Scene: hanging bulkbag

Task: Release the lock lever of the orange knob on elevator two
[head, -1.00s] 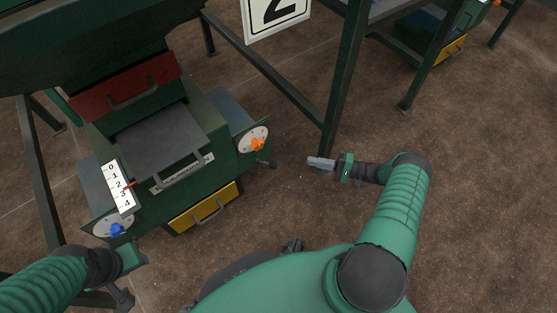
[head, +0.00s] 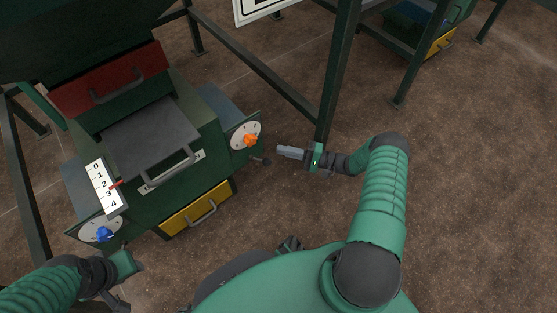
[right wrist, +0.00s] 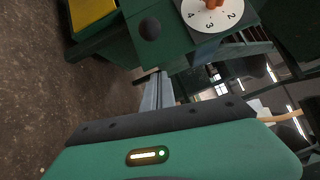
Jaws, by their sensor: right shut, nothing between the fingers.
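The orange knob (head: 250,141) sits on a white numbered dial on the right side of the green elevator unit. It also shows at the top of the right wrist view (right wrist: 214,4). A short lever with a black ball end (head: 265,161) sticks out just below the dial; the ball is large in the right wrist view (right wrist: 149,29). My right gripper (head: 280,149) is shut and empty, a little right of the lever, pointing left at it; its fingers (right wrist: 157,78) appear apart from the ball. My left gripper (head: 121,292) is low at the left; its jaw state is unclear.
A blue knob (head: 105,234) is on the unit's left dial. A number scale (head: 103,186), a grey hatch with handle (head: 152,138) and a yellow drawer (head: 200,210) are between. A dark green frame post (head: 338,75) stands behind my right gripper. The floor at right is clear.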

